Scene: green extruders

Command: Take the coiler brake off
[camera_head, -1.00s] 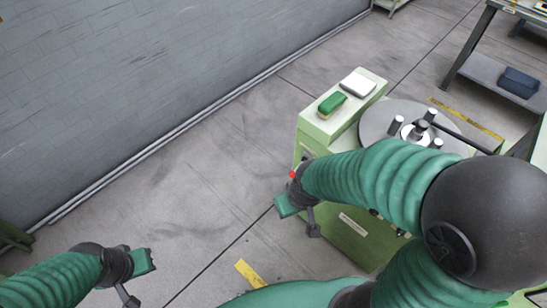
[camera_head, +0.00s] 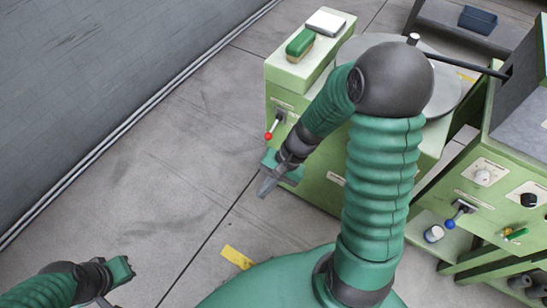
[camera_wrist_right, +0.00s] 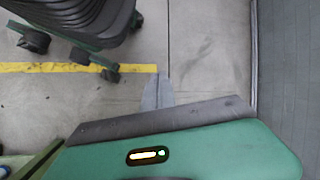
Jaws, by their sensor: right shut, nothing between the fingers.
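The coiler is a light green cabinet (camera_head: 285,88) with a large grey disc, partly hidden by my right arm. On its left side is a short lever with a red knob (camera_head: 267,136), likely the brake; it points down and left. My right gripper (camera_head: 267,187) is just below the lever, apart from the knob, with its fingers pointing down and left. It also shows in the right wrist view (camera_wrist_right: 157,93), shut and empty above the floor. The lever does not show there. My left gripper (camera_head: 112,296) is at the lower left, its fingers cut by the frame edge.
At right, another green machine has a blue-knobbed lever (camera_head: 450,223). A wall (camera_head: 90,80) runs along the left. The floor between is clear, with yellow tape (camera_head: 237,257).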

